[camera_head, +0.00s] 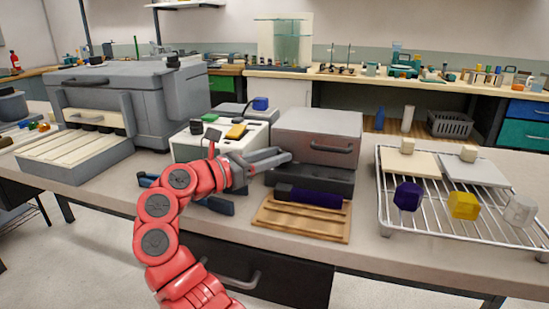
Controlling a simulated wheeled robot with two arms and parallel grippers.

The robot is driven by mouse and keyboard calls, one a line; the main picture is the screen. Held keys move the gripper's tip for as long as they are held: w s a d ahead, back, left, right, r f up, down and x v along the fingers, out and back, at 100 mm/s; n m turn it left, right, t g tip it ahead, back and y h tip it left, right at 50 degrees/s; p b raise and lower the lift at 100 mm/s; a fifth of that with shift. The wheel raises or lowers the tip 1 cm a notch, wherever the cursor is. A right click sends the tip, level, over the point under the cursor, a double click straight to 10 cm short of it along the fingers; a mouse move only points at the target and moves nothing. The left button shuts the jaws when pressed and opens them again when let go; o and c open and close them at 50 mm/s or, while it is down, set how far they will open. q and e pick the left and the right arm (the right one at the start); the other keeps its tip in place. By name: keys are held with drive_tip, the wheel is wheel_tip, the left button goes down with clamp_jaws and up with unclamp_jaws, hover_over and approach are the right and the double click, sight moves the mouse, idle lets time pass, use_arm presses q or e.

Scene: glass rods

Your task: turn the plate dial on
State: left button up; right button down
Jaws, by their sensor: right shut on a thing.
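My right gripper (285,156) reaches over the bench on its red arm. Its grey fingers are close together at the left front corner of a grey box with a handle (318,138). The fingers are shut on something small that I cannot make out. A dark, flat base (335,181) lies under the grey box. No dial can be made out clearly; the gripper covers the left part of the box and base. My left gripper is not in view.
A wooden rack with a dark purple-black tool (310,197) lies in front of the base. A white device (190,147) and blue-handled tool (219,206) are by my arm. A wire rack (385,200) with coloured pieces is at right. A large grey machine (140,90) stands left.

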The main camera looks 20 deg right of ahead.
drive_tip(key=shift+f, duration=0.1)
idle(0.4)
drive_tip(key=c, duration=0.5)
unclamp_jaws()
